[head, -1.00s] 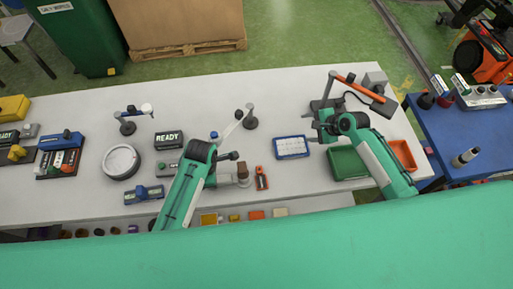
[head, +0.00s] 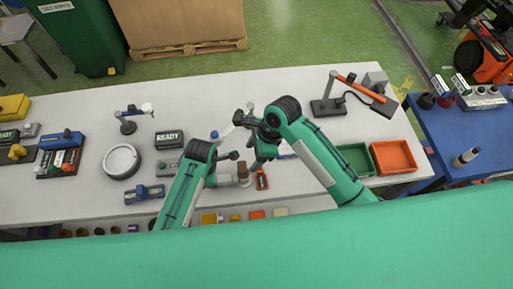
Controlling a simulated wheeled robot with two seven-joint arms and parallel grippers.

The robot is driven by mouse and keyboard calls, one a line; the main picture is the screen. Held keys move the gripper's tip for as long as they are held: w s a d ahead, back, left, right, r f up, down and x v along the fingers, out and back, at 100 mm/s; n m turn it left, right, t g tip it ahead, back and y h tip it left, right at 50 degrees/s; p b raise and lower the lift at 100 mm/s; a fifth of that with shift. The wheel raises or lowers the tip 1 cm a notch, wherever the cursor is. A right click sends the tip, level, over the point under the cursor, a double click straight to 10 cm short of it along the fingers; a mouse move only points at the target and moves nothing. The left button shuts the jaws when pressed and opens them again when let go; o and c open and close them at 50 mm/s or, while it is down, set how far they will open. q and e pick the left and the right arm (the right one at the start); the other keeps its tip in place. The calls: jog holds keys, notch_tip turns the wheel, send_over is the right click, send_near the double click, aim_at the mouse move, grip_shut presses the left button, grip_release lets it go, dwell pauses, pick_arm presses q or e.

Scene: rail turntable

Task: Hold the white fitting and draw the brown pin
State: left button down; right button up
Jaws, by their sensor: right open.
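The white fitting (head: 226,180) lies low in the middle of the bench, just right of my left forearm. The brown pin (head: 243,171) stands at the fitting's right end.
An orange-red tool (head: 262,180) lies close to the right gripper. The blue-framed tray (head: 284,152) is mostly hidden by my right arm. Green (head: 354,158) and orange (head: 394,156) bins stand at right. A READY box (head: 169,138) and round dial (head: 122,161) stand at left.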

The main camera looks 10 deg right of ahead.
aim_at(243, 166)
jog(key=x, duration=0.9)
jog(key=shift+a+f, duration=0.1)
jog(key=shift+f, duration=0.15)
jog(key=c, duration=1.3)
jog(key=shift+o, duration=0.2)
jog(key=shift+r, duration=0.1)
jog(key=shift+r, duration=0.6)
